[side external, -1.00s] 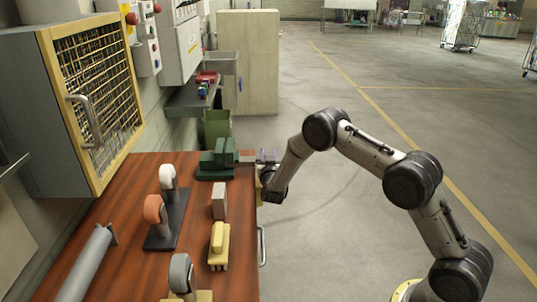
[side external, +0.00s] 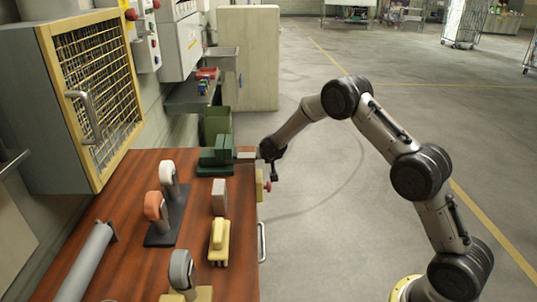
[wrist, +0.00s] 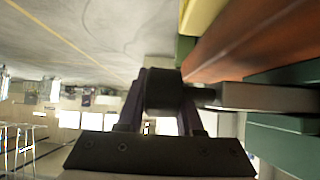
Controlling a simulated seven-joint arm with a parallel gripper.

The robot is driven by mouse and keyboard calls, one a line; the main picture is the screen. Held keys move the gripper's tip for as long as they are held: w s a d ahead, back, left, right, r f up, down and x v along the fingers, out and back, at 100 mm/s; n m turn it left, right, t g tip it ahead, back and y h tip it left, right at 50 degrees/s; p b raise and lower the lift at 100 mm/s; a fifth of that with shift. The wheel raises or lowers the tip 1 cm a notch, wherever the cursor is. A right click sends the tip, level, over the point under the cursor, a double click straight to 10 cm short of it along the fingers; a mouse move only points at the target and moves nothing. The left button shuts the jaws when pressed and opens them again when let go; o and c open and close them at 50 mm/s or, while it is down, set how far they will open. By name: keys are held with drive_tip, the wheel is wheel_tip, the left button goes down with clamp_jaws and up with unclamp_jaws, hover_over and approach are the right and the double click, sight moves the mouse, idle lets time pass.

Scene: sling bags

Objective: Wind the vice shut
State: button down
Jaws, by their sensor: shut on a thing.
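The green vice (side external: 214,158) sits at the far end of the wooden bench, near its right edge. Its green body (wrist: 290,138) and grey bar (wrist: 265,97) also show at the right of the wrist view. A black round knob (wrist: 164,93) is at the bar's outer end. My gripper (wrist: 164,78) has its purple fingers on either side of this knob and is shut on it. In the side view my gripper (side external: 266,154) is just right of the vice, beyond the bench edge; its fingertips are hard to see there.
The bench (side external: 125,210) carries handled clamps (side external: 157,211), a yellow block (side external: 219,243) and a pale block (side external: 219,197). A red knob (side external: 267,187) sticks out at the bench edge below my gripper.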

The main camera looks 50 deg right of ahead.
drive_tip(key=shift+f+g+y, duration=0.15)
drive_tip(key=shift+g+y, duration=0.25)
drive_tip(key=shift+a+f+g+y, duration=0.1)
drive_tip(key=shift+g+y, duration=0.2)
idle(0.4)
drive_tip(key=c, duration=0.6)
unclamp_jaws()
drive_tip(key=shift+o, duration=0.2)
drive_tip(key=shift+s, duration=0.1)
drive_tip(key=v, duration=1.3)
drive_tip(key=shift+s+a+r, duration=0.2)
drive_tip(key=shift+s+a, duration=0.05)
